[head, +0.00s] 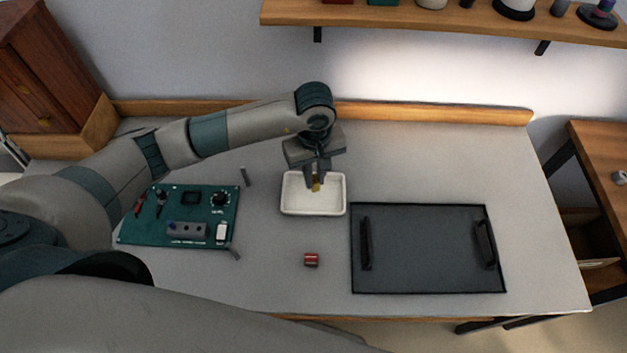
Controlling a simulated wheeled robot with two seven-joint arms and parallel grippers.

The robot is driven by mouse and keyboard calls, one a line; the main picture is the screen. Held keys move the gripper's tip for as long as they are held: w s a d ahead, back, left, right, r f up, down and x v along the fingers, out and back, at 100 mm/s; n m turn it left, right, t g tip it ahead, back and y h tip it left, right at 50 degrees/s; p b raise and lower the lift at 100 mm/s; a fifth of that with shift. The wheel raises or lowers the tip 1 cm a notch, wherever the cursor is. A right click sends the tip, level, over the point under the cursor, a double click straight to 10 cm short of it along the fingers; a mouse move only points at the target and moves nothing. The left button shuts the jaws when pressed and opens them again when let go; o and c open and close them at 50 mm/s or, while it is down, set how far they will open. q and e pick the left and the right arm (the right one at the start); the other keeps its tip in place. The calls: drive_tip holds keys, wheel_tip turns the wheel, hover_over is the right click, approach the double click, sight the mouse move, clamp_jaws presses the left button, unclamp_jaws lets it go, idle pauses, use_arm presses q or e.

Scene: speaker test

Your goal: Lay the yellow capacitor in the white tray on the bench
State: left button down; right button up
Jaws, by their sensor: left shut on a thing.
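The yellow capacitor (316,186) is small and shows between the fingertips of my left gripper (316,181). The gripper is shut on it and points down over the white tray (314,212). The capacitor shows against the tray's inside; I cannot tell whether it touches the tray floor. The tray is a shallow rectangle on the grey bench (420,160), with nothing else visible in it. My right gripper is not in view.
A green circuit board (170,226) with a dial and probes lies left of the tray. A small red part (311,259) sits in front of the tray. A dark flat panel with two handles (425,250) lies to the right. A wooden shelf (400,20) hangs behind.

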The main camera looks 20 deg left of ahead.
sight(314, 186)
use_arm(q)
drive_tip(key=shift+a+f, duration=0.1)
drive_tip(key=shift+f, duration=0.1)
drive_tip(key=shift+f+p, duration=0.95)
drive_tip(key=shift+f, duration=0.9)
drive_tip(key=shift+f, duration=0.15)
drive_tip(key=c, duration=1.7)
unclamp_jaws()
